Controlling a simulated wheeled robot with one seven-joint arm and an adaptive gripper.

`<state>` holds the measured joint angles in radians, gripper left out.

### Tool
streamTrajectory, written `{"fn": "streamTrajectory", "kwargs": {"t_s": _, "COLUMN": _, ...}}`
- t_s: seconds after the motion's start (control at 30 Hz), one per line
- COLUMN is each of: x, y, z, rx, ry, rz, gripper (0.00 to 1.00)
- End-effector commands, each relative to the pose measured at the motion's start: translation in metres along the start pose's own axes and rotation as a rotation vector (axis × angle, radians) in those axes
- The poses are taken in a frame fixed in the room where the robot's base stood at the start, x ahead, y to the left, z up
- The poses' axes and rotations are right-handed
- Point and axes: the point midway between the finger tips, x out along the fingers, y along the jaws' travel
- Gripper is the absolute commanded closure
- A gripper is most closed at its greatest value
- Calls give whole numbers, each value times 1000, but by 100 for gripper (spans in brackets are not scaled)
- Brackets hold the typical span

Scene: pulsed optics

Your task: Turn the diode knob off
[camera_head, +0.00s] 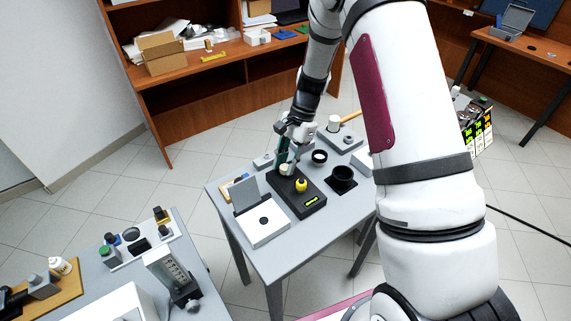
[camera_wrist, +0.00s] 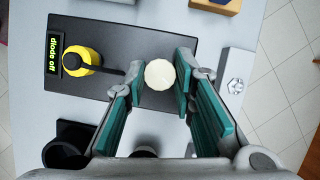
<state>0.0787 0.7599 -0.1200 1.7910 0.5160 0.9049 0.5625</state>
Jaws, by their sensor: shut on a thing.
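A black box (camera_head: 318,207) lies on the grey table; it fills the upper middle of the wrist view (camera_wrist: 115,28). Its small lit display (camera_wrist: 54,54) reads "diode off" in the wrist view and glows yellow-green in the head view (camera_head: 311,200). A yellow round part (camera_wrist: 80,60) stands beside the display, with a dark strip on its right. A round cream knob (camera_wrist: 160,74) is at the box's other end. My gripper (camera_head: 286,160) points down over that end, its teal fingers on either side of the cream knob, shut on it. The knob's lower side is hidden.
A white box with a grey upright plate (camera_head: 264,222) stands left of the black box. A black cup-like part (camera_head: 343,174) stands right of it, and a grey block (camera_wrist: 236,70) lies past my right finger. Another table with instruments (camera_head: 120,270) is at lower left.

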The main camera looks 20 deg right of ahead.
Motion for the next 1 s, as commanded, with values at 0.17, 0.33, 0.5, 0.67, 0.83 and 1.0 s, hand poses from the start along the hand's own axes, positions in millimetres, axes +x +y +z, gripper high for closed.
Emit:
{"fn": "streamTrajectory", "kwargs": {"t_s": 0.17, "x": 1, "y": -3, "z": -1, "rx": -156, "ry": 1, "rz": 63, "gripper": 100}}
{"fn": "streamTrajectory", "kwargs": {"t_s": 0.33, "x": 1, "y": -3, "z": -1, "rx": -294, "ry": 2, "rz": 119, "gripper": 100}}
{"fn": "streamTrajectory", "kwargs": {"t_s": 0.5, "x": 1, "y": -4, "z": 0, "rx": -410, "ry": 2, "rz": 168, "gripper": 100}}
{"fn": "streamTrajectory", "kwargs": {"t_s": 0.67, "x": 0, "y": -4, "z": 0, "rx": -491, "ry": 2, "rz": 203, "gripper": 100}}
{"fn": "streamTrajectory", "kwargs": {"t_s": 0.83, "x": 0, "y": -4, "z": 0, "rx": -547, "ry": 3, "rz": 225, "gripper": 100}}
{"fn": "streamTrajectory", "kwargs": {"t_s": 1.0, "x": 0, "y": -4, "z": 0, "rx": -574, "ry": 3, "rz": 236, "gripper": 100}}
